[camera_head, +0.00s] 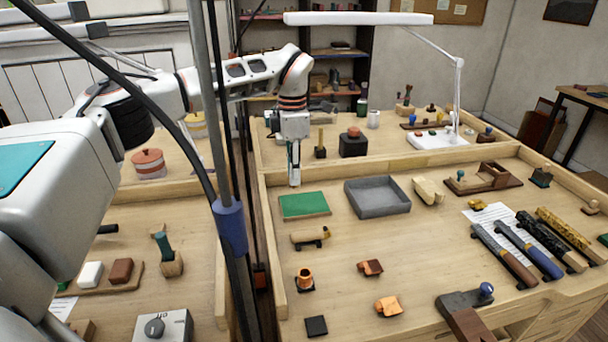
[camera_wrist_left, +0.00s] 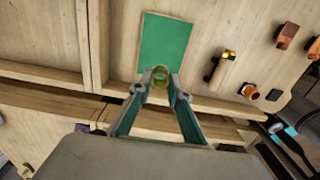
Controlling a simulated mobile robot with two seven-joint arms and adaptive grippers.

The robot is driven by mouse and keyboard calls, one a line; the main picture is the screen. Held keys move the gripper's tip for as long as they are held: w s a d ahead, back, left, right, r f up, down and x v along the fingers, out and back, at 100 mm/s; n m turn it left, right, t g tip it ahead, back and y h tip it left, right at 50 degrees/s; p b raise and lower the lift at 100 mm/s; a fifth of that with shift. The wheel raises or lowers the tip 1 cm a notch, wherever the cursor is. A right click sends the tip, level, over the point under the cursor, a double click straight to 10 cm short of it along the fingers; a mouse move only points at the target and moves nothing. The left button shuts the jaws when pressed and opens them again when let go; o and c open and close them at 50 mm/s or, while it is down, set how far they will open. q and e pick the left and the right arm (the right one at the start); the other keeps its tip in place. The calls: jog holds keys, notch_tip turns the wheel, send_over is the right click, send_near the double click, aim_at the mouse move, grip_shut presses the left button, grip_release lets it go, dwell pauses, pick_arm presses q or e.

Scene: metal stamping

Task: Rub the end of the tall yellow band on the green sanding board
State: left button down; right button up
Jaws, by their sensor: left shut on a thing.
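The green sanding board (camera_head: 304,206) lies flat on the wooden bench, left of a grey tray. It also shows in the left wrist view (camera_wrist_left: 166,42). My left gripper (camera_head: 294,180) points down at the board's far edge. In the left wrist view its fingertips (camera_wrist_left: 160,82) are shut on the yellow band (camera_wrist_left: 160,76), which looks like a small round ring seen end on. The band overlaps the board's edge in that view. In the head view the fingers hide the band. I cannot tell whether it touches the board. My right gripper is not in view.
The grey tray (camera_head: 377,197) stands close to the board's right. A wooden holder (camera_head: 310,237) with a yellow end and a copper-coloured ring (camera_head: 305,278) are nearer. A raised wooden rim (camera_head: 268,222) runs along the bench's left edge. The bench between these small pieces is clear.

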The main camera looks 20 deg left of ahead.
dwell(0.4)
pick_arm(q)
notch_tip(320, 180, down, 5)
jog(key=shift+f+b, duration=0.1)
jog(key=shift+b, duration=0.35)
jog(key=w+d, duration=0.1)
jog(key=w+d+p, duration=0.1)
jog(key=d, duration=0.1)
jog(key=shift+w+d, duration=0.15)
jog(key=shift+w, duration=0.1)
jog(key=shift+w+d, duration=0.4)
jog(key=shift+d, duration=0.1)
jog(key=shift+f, duration=0.55)
dwell(0.8)
jog(key=shift+s+a, duration=0.1)
dwell(0.3)
jog(key=shift+s+a, duration=0.85)
jog(key=shift+a, duration=0.25)
jog(key=shift+s+a, duration=0.8)
jog(key=shift+a, duration=0.25)
jog(key=shift+d, duration=0.1)
